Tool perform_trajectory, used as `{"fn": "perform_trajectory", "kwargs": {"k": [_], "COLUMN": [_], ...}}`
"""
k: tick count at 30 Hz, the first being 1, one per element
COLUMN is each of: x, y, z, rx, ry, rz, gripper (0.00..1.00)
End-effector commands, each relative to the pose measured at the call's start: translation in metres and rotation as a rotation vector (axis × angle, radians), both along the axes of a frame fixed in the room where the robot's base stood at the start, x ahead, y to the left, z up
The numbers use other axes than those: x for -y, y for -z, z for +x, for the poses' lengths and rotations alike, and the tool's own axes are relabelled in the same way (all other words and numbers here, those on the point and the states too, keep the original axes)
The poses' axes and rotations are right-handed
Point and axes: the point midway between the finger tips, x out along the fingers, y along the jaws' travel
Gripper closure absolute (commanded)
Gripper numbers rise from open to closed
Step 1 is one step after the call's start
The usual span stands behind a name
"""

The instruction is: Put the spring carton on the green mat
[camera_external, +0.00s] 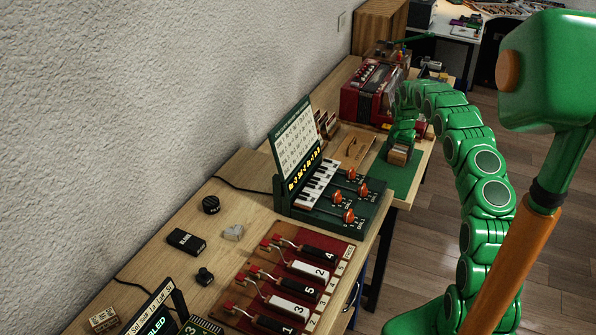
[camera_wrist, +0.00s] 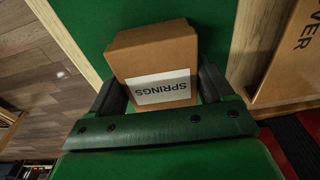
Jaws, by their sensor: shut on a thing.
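The spring carton (camera_wrist: 158,50) is a brown box with a white label reading SPRINGS, large in the middle of the wrist view. My gripper (camera_wrist: 161,88) is shut on it, one dark finger on each side. The green mat (camera_wrist: 80,22) fills the background behind the carton in the wrist view. In the external view, the carton (camera_external: 398,154) is small below my green gripper (camera_external: 402,144), over the green mat (camera_external: 381,176). I cannot tell whether the carton touches the mat.
A wooden board (camera_external: 350,148) lies left of the mat, and a red accordion-like box (camera_external: 370,92) stands behind it. A dark green keyboard unit (camera_external: 330,203) with orange knobs stands in front. The table edge is close on the right.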

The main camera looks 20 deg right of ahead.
Motion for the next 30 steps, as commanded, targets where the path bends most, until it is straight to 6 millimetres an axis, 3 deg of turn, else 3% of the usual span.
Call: {"fn": "perform_trajectory", "kwargs": {"k": [4, 5, 8, 20, 30], "x": [0.0, 0.0, 0.0, 0.0, -0.004], "y": [0.003, 0.002, 0.002, -0.003, -0.042], "z": [0.0, 0.0, 0.0, 0.0, -0.003], "rx": [-0.001, 0.0, 0.0, 0.001, 0.001], "ry": [0.0, 0.0, 0.0, 0.0, 0.0], "rz": [0.001, 0.0, 0.0, -0.001, 0.0], "gripper": [0.51, 0.16, 0.01, 0.0, 0.0]}}
